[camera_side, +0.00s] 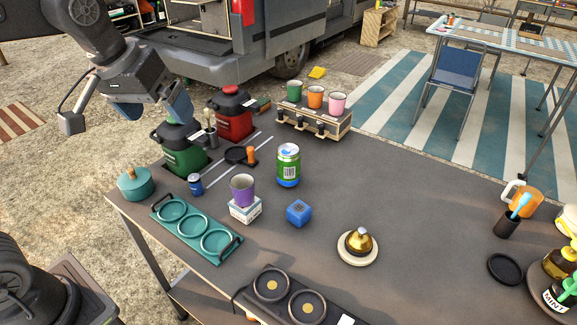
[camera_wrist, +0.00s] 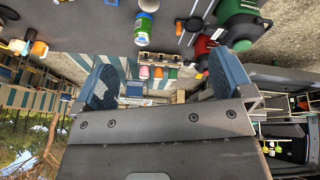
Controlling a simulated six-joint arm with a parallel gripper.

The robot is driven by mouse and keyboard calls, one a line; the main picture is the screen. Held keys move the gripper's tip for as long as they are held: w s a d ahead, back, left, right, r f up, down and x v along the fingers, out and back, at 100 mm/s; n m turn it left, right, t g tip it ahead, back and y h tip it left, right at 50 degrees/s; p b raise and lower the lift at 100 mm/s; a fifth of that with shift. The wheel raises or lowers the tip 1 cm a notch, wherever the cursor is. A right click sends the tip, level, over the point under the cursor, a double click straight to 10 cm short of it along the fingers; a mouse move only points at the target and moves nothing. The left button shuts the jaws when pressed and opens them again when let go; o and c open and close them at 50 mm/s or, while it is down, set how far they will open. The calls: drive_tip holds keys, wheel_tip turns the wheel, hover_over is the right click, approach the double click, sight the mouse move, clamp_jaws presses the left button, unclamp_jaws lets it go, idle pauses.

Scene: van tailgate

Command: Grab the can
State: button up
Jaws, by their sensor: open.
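The can (camera_side: 288,165) is green with a white label and a blue and white top. It stands upright near the middle of the dark table (camera_side: 330,210). In the wrist view the can (camera_wrist: 145,24) shows at the top, beyond the fingers.
A green jug (camera_side: 182,155) and a red jug (camera_side: 233,115) stand left of the can. A purple cup (camera_side: 242,188) on a white box, a blue cube (camera_side: 299,212) and a bell (camera_side: 358,244) are in front. A rack with cups (camera_side: 318,122) stands behind.

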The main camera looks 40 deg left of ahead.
drive_tip(key=w+r+n+g, duration=0.1)
drive_tip(key=w+n, duration=0.1)
drive_tip(key=w, duration=0.5)
drive_tip(key=n+g, duration=0.3)
drive_tip(key=n, duration=0.7)
hover_over(289, 149)
wheel_tip(289, 149, down, 16)
drive_tip(key=shift+s+r, duration=0.1)
drive_tip(key=shift+s, duration=0.05)
wheel_tip(289, 149, down, 13)
drive_tip(key=shift+r, duration=0.1)
drive_tip(key=c, duration=1.2)
